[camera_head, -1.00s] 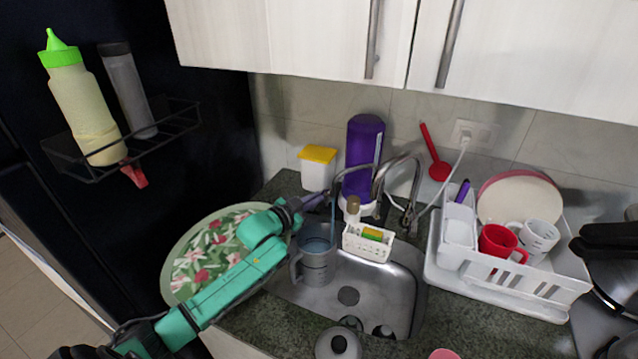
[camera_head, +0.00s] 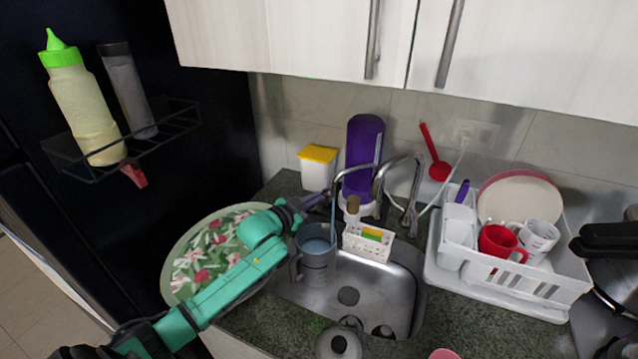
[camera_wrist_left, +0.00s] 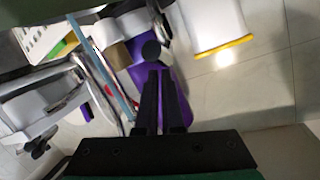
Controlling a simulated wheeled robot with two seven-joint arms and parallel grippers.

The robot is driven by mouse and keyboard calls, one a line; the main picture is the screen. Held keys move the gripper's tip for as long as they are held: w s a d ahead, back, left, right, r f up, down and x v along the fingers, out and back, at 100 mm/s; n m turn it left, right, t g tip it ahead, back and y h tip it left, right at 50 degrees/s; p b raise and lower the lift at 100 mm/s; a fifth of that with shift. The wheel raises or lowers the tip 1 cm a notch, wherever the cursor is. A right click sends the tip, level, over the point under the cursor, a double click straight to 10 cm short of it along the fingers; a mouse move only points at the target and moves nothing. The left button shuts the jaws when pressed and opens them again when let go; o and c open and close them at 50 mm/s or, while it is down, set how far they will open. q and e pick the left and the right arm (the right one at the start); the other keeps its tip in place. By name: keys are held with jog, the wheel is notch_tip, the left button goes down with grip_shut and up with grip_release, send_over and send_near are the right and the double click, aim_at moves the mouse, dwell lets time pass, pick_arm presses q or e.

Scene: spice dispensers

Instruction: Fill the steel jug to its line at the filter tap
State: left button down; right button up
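The steel jug (camera_head: 316,270) stands upright at the left side of the sink, handle to the left. A thin blue water stream (camera_head: 333,216) falls from the filter tap (camera_head: 350,170) into it, and bluish water (camera_head: 316,246) shows inside. I cannot make out the line. The purple filter (camera_head: 364,150) stands behind the sink. My left gripper (camera_head: 326,195) is above the jug's rim, beside the tap. In the left wrist view, its fingers (camera_wrist_left: 160,72) are close together by a dark round knob (camera_wrist_left: 152,50); whether they grip it is unclear. My right gripper is out of view.
A white caddy (camera_head: 367,245) with a sponge is right of the jug. A white dish rack (camera_head: 500,285) with mugs and plates stands further right. A floral tray (camera_head: 195,245) is at the left, under my arm. The sink basin (camera_head: 375,290) has free room.

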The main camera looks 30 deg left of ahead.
pick_arm(q)
jog(key=shift+s+f, duration=0.1)
jog(key=shift+f, duration=0.4)
dwell(0.3)
jog(key=s+r, duration=0.3)
jog(key=s, duration=0.6)
jog(key=shift+r+p, duration=0.3)
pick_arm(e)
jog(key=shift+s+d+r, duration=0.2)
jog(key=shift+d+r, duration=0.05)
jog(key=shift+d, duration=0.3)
pick_arm(q)
jog(key=shift+a, duration=0.1)
